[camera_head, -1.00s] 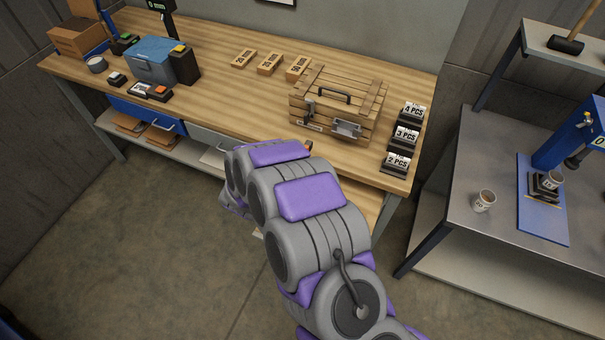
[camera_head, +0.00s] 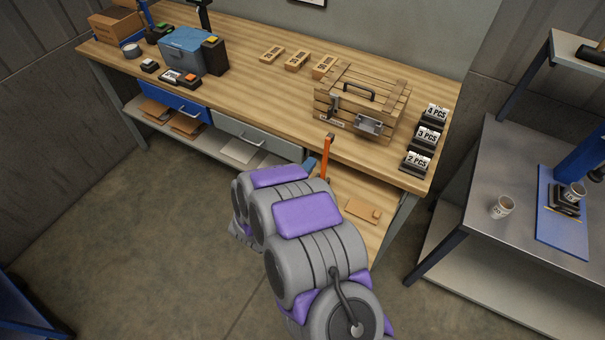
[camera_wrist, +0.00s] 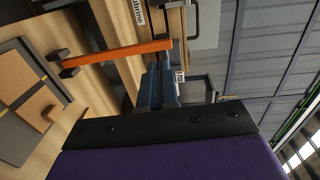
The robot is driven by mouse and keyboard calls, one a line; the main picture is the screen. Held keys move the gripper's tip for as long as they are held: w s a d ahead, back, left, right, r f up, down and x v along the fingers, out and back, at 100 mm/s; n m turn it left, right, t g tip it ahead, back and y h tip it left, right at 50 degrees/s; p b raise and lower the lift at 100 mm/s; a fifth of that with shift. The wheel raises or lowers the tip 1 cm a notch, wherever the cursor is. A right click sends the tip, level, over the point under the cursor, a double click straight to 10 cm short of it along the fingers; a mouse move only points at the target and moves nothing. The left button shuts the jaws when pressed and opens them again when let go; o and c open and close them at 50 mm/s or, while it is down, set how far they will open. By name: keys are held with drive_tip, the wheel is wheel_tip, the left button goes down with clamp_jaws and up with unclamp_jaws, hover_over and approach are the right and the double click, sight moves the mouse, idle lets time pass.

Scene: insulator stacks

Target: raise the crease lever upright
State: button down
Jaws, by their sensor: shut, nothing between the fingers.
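The crease lever (camera_head: 327,160) is an orange bar with a dark tip, in front of the bench's front edge in the head view. It stands close to upright there; its lower end is partly hidden by my arm. In the wrist view, which is turned sideways, the orange bar (camera_wrist: 118,52) runs from a dark bracket at the left to a dark end near the middle. My gripper (camera_wrist: 158,87) shows as shut blue fingers beside the lever's upper part, with nothing held; contact cannot be told. Its blue tip also shows in the head view (camera_head: 309,164), left of the lever.
A flat tan carton piece (camera_head: 363,211) lies on the lower wooden surface right of my arm. A wooden crate (camera_head: 393,108) stands on the bench above the lever, with count signs (camera_head: 427,135) to its right. A metal table (camera_head: 478,237) stands at the right.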

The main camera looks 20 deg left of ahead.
sight(326, 144)
drive_tip(key=w, duration=0.4)
drive_tip(key=w+d, duration=0.1)
drive_tip(key=w, duration=0.1)
drive_tip(key=shift+w+f, duration=0.1)
drive_tip(key=shift+f, duration=0.05)
drive_tip(key=shift+w+f+b, duration=0.1)
drive_tip(key=shift+w+b, duration=0.25)
drive_tip(key=shift+w, duration=0.5)
drive_tip(key=shift+w+r+g, duration=0.2)
drive_tip(key=shift+w+g, duration=0.1)
drive_tip(key=shift+w, duration=0.2)
drive_tip(key=shift+w+d+f+g, duration=0.1)
drive_tip(key=shift+w+g, duration=0.4)
drive_tip(key=shift+w, duration=0.25)
drive_tip(key=shift+s, duration=0.1)
